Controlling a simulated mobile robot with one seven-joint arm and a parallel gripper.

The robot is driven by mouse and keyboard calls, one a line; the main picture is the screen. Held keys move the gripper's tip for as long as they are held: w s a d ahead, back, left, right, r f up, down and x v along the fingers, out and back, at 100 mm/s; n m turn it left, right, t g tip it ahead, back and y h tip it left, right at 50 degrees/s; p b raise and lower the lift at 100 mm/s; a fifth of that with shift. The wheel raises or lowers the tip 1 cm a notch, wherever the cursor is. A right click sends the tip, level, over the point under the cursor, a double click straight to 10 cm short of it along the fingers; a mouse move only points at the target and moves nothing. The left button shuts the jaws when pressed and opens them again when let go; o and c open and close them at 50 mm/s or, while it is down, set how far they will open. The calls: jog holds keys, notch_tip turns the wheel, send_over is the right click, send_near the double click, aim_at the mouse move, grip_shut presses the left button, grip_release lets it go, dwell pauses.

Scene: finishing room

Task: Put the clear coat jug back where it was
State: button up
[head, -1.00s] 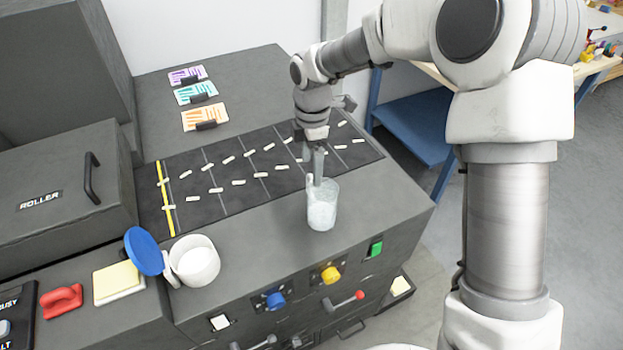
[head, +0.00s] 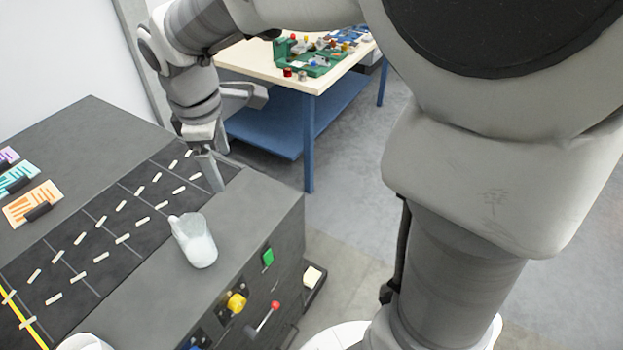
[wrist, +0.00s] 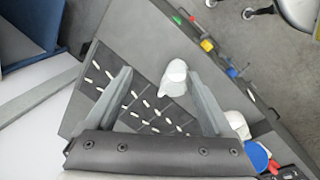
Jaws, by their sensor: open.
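The dark strip (head: 95,245) holds several small pale pieces. Knobs and a green button (head: 268,257) line the bench front. A table with blue legs (head: 308,140) stands behind.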

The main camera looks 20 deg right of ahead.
jog(key=s+d+r+m+t, duration=0.3)
jog(key=s+d+r+m, duration=0.1)
jog(key=s+d+m, duration=0.7)
jog(key=s+m, duration=0.3)
jog(key=s, duration=0.2)
jog(key=shift+y, duration=0.3)
jog(key=shift+s+d, duration=0.1)
jog(key=shift+f+b, duration=0.25)
jog(key=shift+b, duration=0.05)
